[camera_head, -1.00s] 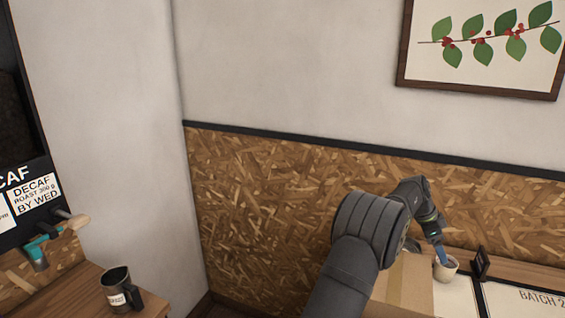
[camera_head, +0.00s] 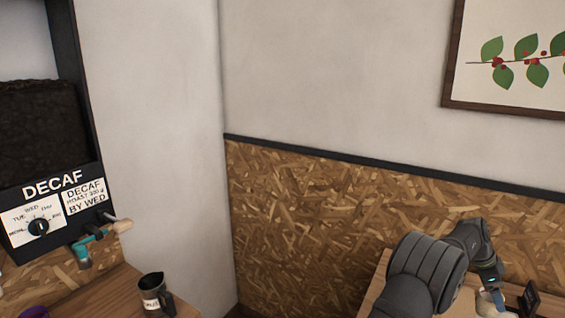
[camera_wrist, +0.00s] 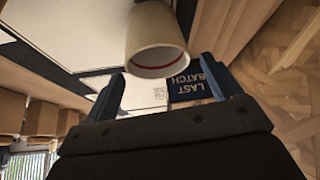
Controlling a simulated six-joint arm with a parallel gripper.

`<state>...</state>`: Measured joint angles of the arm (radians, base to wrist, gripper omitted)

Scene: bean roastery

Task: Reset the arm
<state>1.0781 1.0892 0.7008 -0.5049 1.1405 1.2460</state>
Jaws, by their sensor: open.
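My gripper (camera_wrist: 162,65) is open, with its two blue fingers apart in the wrist view. A cream cup (camera_wrist: 155,35) with a red line at its rim shows just beyond the fingertips; I cannot tell whether they touch it. In the head view my gripper (camera_head: 497,296) is low at the right, close to the cup (camera_head: 484,303), which is partly cut off by the picture's bottom edge. My arm bends in from the lower right.
A dark blue "LAST BATCH" sign (camera_wrist: 192,86) is beside the cup. A dark mug (camera_head: 155,296) is on a wooden counter (camera_head: 112,292). A chipboard wall (camera_head: 310,220) lies behind my arm.

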